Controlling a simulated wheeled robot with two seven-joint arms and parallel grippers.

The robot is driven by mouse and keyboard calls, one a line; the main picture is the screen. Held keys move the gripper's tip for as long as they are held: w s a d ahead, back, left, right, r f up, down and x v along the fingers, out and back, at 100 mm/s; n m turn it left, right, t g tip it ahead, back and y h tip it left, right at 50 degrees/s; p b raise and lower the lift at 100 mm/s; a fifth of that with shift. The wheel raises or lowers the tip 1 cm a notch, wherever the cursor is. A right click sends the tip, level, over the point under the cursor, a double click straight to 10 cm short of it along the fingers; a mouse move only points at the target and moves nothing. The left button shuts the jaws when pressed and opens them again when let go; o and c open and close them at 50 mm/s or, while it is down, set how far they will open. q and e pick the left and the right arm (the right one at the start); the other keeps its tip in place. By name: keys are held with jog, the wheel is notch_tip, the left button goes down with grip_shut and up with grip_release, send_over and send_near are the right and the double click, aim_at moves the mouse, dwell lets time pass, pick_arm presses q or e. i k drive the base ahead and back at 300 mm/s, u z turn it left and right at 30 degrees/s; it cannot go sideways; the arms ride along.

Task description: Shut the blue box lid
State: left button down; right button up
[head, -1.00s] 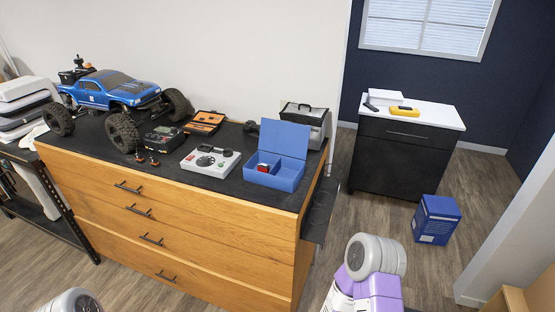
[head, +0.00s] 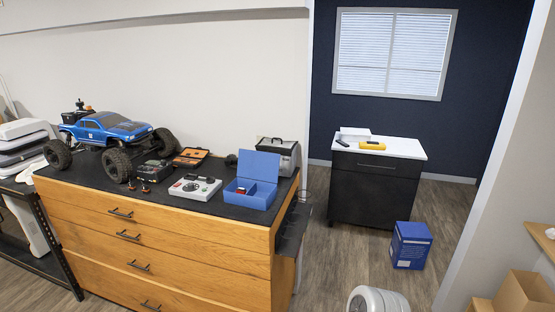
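The blue box (head: 262,199) stands on the black top near the right end of the wooden drawer cabinet. Its lid (head: 259,165) is open and stands up at the back of the box. A small red item (head: 240,191) lies in the box's left compartment. Neither of my grippers shows in the head view. Only a rounded white part of my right arm is in view at the bottom edge, apart from the box.
A grey-white device (head: 194,187) sits just left of the box, and a grey case (head: 281,152) stands behind it. A blue truck (head: 105,130) is at the left. A blue carton (head: 411,245) stands on the floor at right.

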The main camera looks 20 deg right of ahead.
aim_at(264, 166)
jog(key=z, duration=0.5)
jog(key=i, duration=0.8)
jog(key=z, duration=0.25)
